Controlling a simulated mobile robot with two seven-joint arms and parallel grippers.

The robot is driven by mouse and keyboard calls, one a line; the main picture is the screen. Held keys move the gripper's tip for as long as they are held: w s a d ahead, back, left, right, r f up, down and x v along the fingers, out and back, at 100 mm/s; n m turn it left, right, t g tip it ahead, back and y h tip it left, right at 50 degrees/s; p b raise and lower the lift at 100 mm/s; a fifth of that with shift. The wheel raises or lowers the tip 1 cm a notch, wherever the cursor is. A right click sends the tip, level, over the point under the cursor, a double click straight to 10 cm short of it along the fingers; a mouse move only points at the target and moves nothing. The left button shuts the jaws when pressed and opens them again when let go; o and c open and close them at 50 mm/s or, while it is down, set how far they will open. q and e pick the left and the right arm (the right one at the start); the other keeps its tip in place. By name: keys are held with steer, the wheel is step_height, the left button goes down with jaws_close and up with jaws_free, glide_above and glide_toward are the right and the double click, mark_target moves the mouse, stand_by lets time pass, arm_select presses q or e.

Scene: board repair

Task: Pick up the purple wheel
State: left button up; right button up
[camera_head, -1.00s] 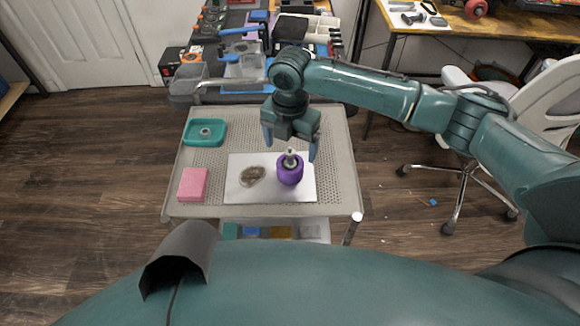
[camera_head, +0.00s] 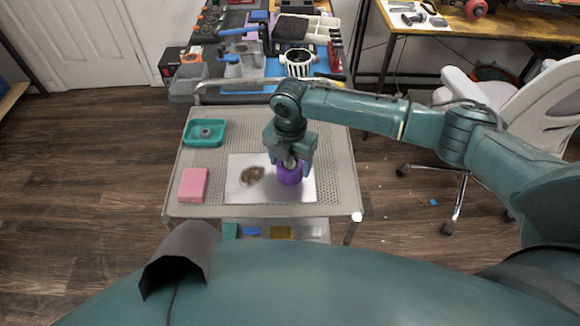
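The purple wheel (camera_head: 290,176) stands on a white board (camera_head: 240,192) on the cart. The board has a dark brown stain (camera_head: 252,175) to the left of the wheel. My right gripper (camera_head: 290,163) is right over the wheel, pointing down, and its hand hides the wheel's top. Its fingers are low beside the wheel, and I cannot tell whether they are closed on it. The wheel still rests on the board. My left gripper is not in view.
A teal tray (camera_head: 190,141) with a small grey part (camera_head: 206,133) and a pink block (camera_head: 193,185) sit on the cart's left side. The cart's top (camera_head: 340,185) is clear at the right. A cluttered bench is behind; a white chair (camera_head: 545,110) stands at right.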

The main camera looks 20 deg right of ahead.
steer(key=c, duration=0.9)
